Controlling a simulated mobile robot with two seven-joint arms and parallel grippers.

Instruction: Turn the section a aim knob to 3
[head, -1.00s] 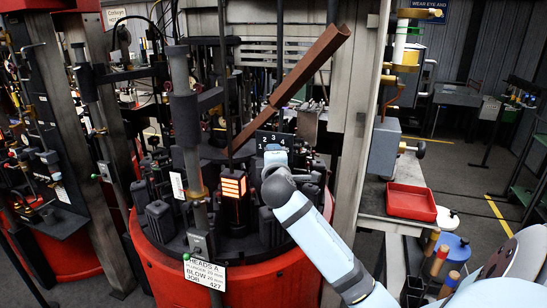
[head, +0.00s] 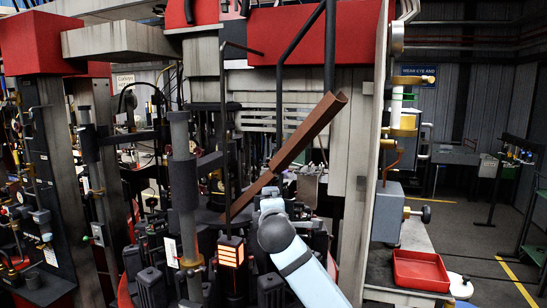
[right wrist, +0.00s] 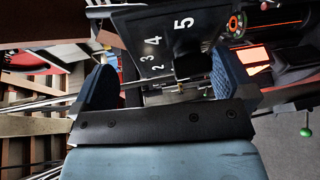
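A black number plate (right wrist: 160,42) with white figures 2, 3, 4 and 5 shows in the right wrist view, just beyond my right gripper (right wrist: 163,64). The two dark blue fingers stand wide apart, with the plate's lower part and thin metal rods seen between them. Nothing is clearly gripped. I cannot make out the aim knob itself or its pointer. In the head view my right gripper (head: 271,203) is among the dark mechanisms of the round machine, below the brown trough, and hides the plate. My left gripper is not in view.
A slanted brown trough (head: 300,140) passes close above my right gripper. A glowing orange block (head: 231,252) and dark moulds (head: 150,288) stand left of it. A grey post (head: 184,190) rises further left. A red tray (head: 420,270) lies on the right bench.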

